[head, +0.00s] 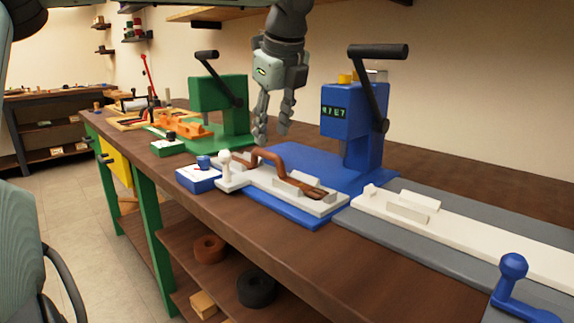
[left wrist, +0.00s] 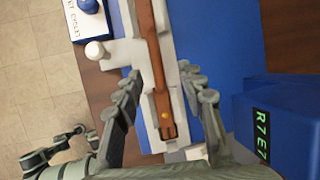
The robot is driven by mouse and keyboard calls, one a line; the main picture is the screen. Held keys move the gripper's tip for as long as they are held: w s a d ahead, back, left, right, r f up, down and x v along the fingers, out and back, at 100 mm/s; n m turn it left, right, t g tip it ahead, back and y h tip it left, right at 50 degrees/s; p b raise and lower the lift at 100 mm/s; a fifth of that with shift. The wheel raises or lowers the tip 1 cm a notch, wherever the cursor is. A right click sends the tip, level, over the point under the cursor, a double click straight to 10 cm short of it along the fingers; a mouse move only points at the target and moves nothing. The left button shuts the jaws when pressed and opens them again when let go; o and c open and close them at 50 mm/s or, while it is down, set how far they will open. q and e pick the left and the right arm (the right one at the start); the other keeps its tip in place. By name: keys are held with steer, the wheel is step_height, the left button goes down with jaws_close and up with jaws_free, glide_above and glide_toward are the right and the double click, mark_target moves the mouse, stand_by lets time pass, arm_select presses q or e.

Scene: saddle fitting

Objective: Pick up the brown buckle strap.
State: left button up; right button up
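The brown buckle strap (head: 272,158) lies along a white holder on a blue base plate. In the head view its left part arches up, and its right end rests between raised white blocks. The left wrist view shows the strap (left wrist: 147,45) running lengthwise, with a brass-coloured dot near its slotted lower end. My left gripper (head: 273,132) hangs above the strap with its fingers pointing down. In the left wrist view the left gripper (left wrist: 160,82) is open, its fingers apart on either side of the strap and empty. My right gripper is not seen.
A green press (head: 219,93) stands further left. A blue-and-white box (head: 199,176) sits beside the holder (head: 236,181). A long white fixture (head: 470,237) lies on the right.

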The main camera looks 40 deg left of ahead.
mark_target(266, 154)
arm_select(q)
steer(key=x, duration=0.3)
steer(key=shift+s+a, duration=0.1)
steer(key=shift+s, duration=0.2)
steer(key=x, duration=0.4)
steer(key=shift+a+f+p, duration=0.1)
steer(key=shift+f+p, duration=0.05)
steer(key=shift+p, duration=0.25)
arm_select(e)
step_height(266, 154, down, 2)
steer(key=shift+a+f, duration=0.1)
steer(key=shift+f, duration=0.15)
arm_select(q)
steer(key=shift+w, duration=0.1)
jaws_close()
